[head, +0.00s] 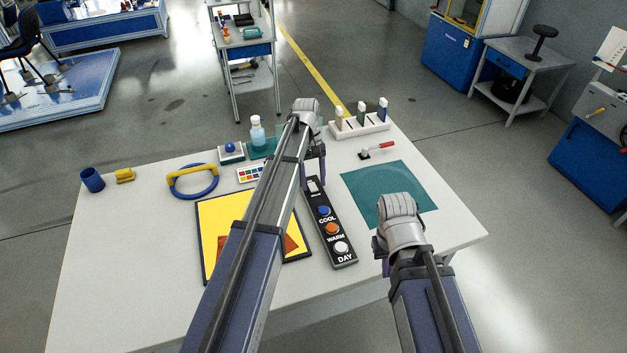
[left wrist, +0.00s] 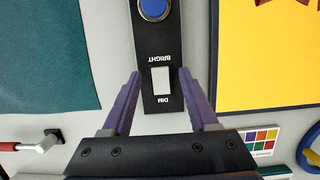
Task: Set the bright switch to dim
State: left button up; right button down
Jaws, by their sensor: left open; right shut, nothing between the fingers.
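A black control panel (head: 332,232) lies on the table with blue, orange and white buttons marked COOL, WARM and DAY. A white switch (left wrist: 160,80) sits at its far end, between the labels BRIGHT and DIM, which read upside down in the left wrist view. Which way the switch is set I cannot tell. My left gripper (left wrist: 160,73) is open above that end, one finger on each side of the panel, and it also shows in the head view (head: 315,174). My right gripper (head: 384,266) is shut and empty near the table's right front, mostly hidden by its wrist.
A yellow board (head: 215,215) lies left of the panel and a teal mat (head: 365,186) right of it. A red-handled tool (head: 379,148), a white rack (head: 362,128), a bottle (head: 257,132) and a blue ring (head: 194,190) with a yellow handle lie around. The front left is clear.

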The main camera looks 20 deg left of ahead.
aim_at(311, 184)
pick_arm(q)
jog(key=p+v, duration=0.6)
jog(key=v, duration=0.1)
dwell(0.4)
jog(key=s+d+m+t+y, duration=0.1)
jog(key=s+d+m, duration=0.4)
jog(key=s, duration=0.7)
jog(key=s+d+m+t+y, duration=0.1)
jog(key=s+d+m, duration=0.4)
jog(key=s+d, duration=0.4)
jog(key=s, duration=0.4)
jog(key=shift+s+f+m+y, duration=0.25)
jog(key=shift+f+m+y, duration=0.05)
jog(key=shift+y, duration=0.1)
